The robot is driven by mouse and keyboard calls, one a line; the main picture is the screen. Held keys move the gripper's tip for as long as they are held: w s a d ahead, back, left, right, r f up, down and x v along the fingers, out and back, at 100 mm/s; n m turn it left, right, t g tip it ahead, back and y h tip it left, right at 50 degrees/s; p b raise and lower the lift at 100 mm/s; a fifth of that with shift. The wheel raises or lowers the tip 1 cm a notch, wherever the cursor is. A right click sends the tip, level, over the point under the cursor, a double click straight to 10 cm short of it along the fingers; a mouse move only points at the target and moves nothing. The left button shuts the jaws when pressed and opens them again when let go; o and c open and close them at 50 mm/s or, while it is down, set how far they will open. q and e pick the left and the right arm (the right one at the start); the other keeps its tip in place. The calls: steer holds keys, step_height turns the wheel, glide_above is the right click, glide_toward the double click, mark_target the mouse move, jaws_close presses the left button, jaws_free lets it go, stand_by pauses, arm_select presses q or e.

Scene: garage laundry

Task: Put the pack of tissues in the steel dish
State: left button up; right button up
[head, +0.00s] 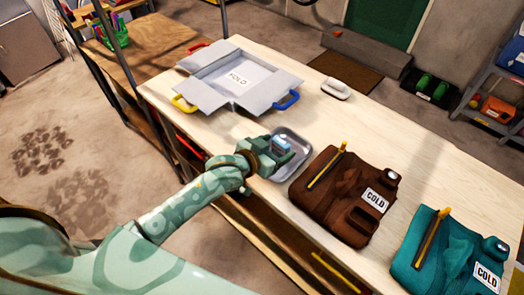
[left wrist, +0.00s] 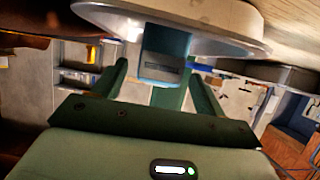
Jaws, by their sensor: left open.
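The steel dish (head: 297,168) is a shallow grey tray on the pale workbench, left of the brown folded garment. The pack of tissues (head: 282,144) is small and blue with a lighter top; it appears within the dish's outline. My left gripper (head: 284,152) is at the dish with its fingers open on either side of the pack. In the left wrist view the pack (left wrist: 165,52) stands out against the dish (left wrist: 225,20), between the spread fingers of the left gripper (left wrist: 162,78). I cannot tell whether the pack rests on the dish floor. My right gripper is not in view.
A grey folding board (head: 205,82) with coloured handles lies at the back left. Brown (head: 335,205) and teal (head: 440,255) folded garments with yellow pencil-like sticks lie to the right. Bare bench lies behind the dish.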

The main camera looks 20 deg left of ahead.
arm_select(q)
steer(key=p+v, duration=0.2)
steer(key=v, duration=0.7)
